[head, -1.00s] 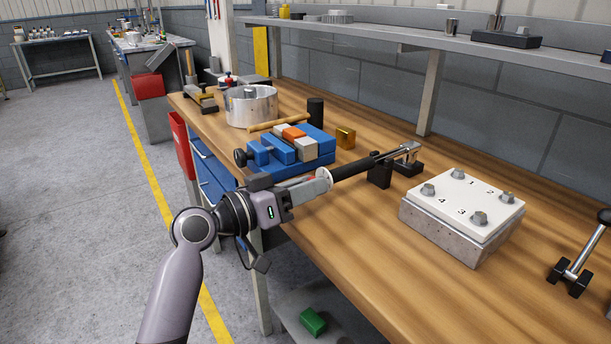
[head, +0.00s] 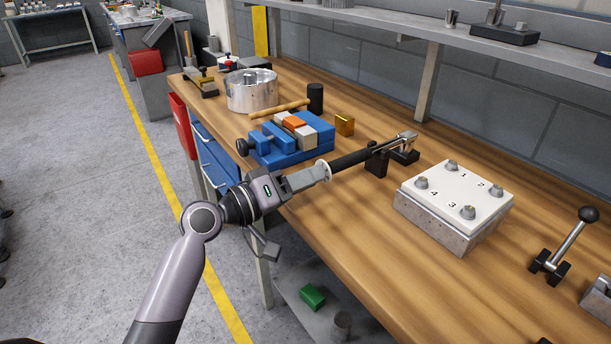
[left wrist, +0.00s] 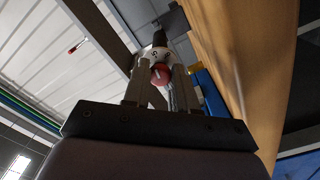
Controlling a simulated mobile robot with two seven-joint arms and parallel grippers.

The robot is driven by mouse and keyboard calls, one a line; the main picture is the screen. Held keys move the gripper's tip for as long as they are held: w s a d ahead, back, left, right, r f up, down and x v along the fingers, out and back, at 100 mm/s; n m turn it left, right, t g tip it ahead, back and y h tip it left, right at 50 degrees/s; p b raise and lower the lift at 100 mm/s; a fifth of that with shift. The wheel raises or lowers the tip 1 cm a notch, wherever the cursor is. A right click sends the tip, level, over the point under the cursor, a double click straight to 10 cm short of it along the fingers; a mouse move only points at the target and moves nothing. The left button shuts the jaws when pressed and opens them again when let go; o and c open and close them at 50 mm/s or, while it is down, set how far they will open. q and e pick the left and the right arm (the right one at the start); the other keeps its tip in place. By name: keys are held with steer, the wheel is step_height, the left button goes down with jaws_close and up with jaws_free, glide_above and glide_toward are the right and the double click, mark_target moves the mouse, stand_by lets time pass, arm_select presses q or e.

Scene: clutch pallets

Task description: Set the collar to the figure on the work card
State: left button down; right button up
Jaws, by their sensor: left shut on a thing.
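A long tool with a black handle (head: 350,160) lies across black stands (head: 377,163) on the workbench, its metal head (head: 405,140) at the far end. A white collar (head: 327,171) sits at its near end. My left gripper (head: 318,174) is shut on this collar end, its arm coming from the lower left. In the left wrist view, the fingers (left wrist: 161,80) flank the pale collar (left wrist: 153,54), which bears small dark marks too small to read, and a red end piece (left wrist: 160,75). I cannot make out a work card. My right gripper is not in view.
A block with a white plate (head: 457,185) numbered 1 to 4 and several bolts stands right of the tool. A blue vise (head: 290,155), a brass block (head: 345,124) and a black cylinder (head: 315,98) stand behind. The bench front (head: 340,270) is clear.

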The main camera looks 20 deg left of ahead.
arm_select(q)
steer(key=c, duration=0.9)
jaws_free()
steer(key=b+v, duration=0.1)
steer(key=v, duration=0.6)
steer(key=shift+s+a, duration=0.1)
